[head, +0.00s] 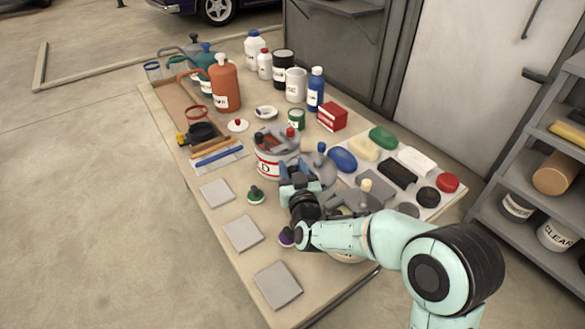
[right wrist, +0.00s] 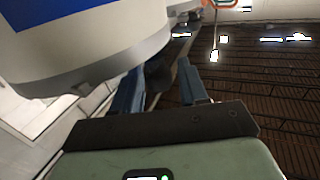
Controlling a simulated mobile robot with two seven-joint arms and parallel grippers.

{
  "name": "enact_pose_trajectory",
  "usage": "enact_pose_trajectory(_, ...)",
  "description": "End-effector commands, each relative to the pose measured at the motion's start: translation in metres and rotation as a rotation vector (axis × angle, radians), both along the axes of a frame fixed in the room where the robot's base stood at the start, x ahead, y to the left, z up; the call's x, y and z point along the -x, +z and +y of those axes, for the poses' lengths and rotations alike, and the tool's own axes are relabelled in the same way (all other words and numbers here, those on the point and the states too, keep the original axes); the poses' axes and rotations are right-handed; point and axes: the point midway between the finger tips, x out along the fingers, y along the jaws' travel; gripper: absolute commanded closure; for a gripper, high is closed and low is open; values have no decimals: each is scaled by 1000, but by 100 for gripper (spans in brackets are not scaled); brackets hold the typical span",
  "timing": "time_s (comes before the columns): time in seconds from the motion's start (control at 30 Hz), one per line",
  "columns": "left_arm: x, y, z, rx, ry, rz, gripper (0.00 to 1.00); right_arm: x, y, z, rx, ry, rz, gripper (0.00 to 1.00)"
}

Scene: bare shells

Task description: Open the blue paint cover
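A paint can with a grey lid (head: 316,172) and a blue knob (head: 321,147) stands among the cans in the middle of the table. In the right wrist view, a can with a blue label (right wrist: 60,12) and a grey rim (right wrist: 110,66) fills the upper left. My right gripper (head: 297,168) is at the near side of the blue-knobbed lid. My left gripper is out of view.
A can with a red label (head: 268,164) and red-knobbed grey lid stands close to the left. Another knob (head: 366,185), pale yellow, rises to the right. Coloured blocks lie on a white board (head: 430,210). Grey square tiles (head: 243,233) lie along the near left edge.

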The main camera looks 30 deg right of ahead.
Motion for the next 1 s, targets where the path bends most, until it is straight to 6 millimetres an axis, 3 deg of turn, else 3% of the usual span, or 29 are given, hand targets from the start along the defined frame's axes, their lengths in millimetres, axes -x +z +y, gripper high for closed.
enact_pose_trajectory(0.03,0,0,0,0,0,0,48,0,0,0,0,0,0,76)
enact_pose_trajectory(0.1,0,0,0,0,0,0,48,0,0,0,0,0,0,98)
enact_pose_trajectory(0.13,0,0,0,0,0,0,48,0,0,0,0,0,0,100)
enact_pose_trajectory(0.3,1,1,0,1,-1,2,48,0,0,7,0,3,-1,100)
enact_pose_trajectory(0.6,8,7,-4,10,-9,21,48,4,0,63,0,8,0,100)
enact_pose_trajectory(0.97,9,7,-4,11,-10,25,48,5,1,67,1,1,-2,100)
enact_pose_trajectory(1.0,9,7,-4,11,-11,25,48,5,1,66,1,1,-2,55)
